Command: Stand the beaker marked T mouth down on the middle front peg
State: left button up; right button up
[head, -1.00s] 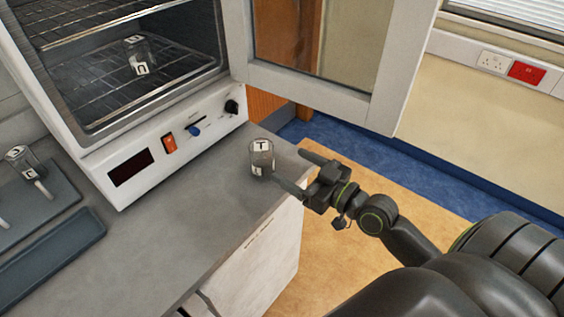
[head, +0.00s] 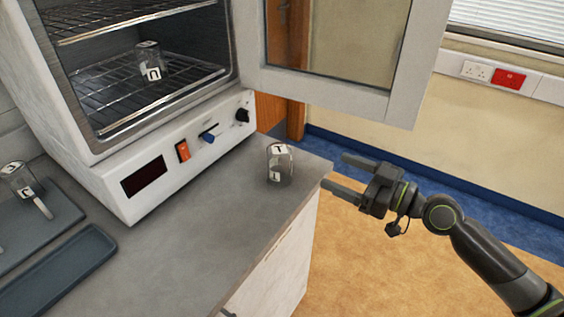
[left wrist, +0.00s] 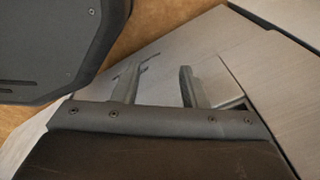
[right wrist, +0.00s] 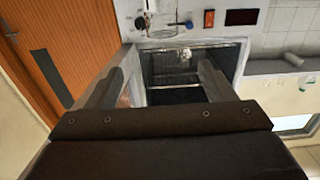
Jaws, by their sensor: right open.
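The beaker marked T (head: 279,165) is clear glass with white labels and stands on the grey bench near its right edge. I cannot tell which way its mouth points. My right gripper (head: 335,171) is open and empty, to the right of the beaker and apart from it, past the bench edge. The beaker also shows at the top of the right wrist view (right wrist: 142,22). The dark peg board (head: 62,220) is cut off at far left, with a white peg (head: 42,208) visible. My left gripper (left wrist: 158,88) shows only in its wrist view, fingers apart and empty.
One more beaker (head: 18,178) is on the peg board. An empty dark tray (head: 60,270) lies in front.

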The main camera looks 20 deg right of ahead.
aim_at(290, 156)
jog(key=p+x, duration=0.3)
jog(key=x, duration=0.6)
jog(key=shift+a+r, duration=0.1)
jog(key=shift+a, duration=0.05)
jog(key=shift+w+a+p, duration=0.4)
jog(key=shift+w+a, duration=0.05)
jog(key=shift+w, duration=0.15)
jog(key=p+x, duration=0.1)
jog(key=x, duration=0.1)
jog(key=f+p+x, duration=0.1)
jog(key=x, duration=0.1)
jog(key=shift+w+a, duration=0.1)
jog(key=shift+a, duration=0.2)
jog(key=shift+w+a, duration=0.15)
jog(key=shift+w, duration=0.05)
jog(key=shift+c, duration=0.2)
jog(key=c, duration=1.1)
notch_tip(290, 156, up, 10)
jog(key=shift+f, duration=0.1)
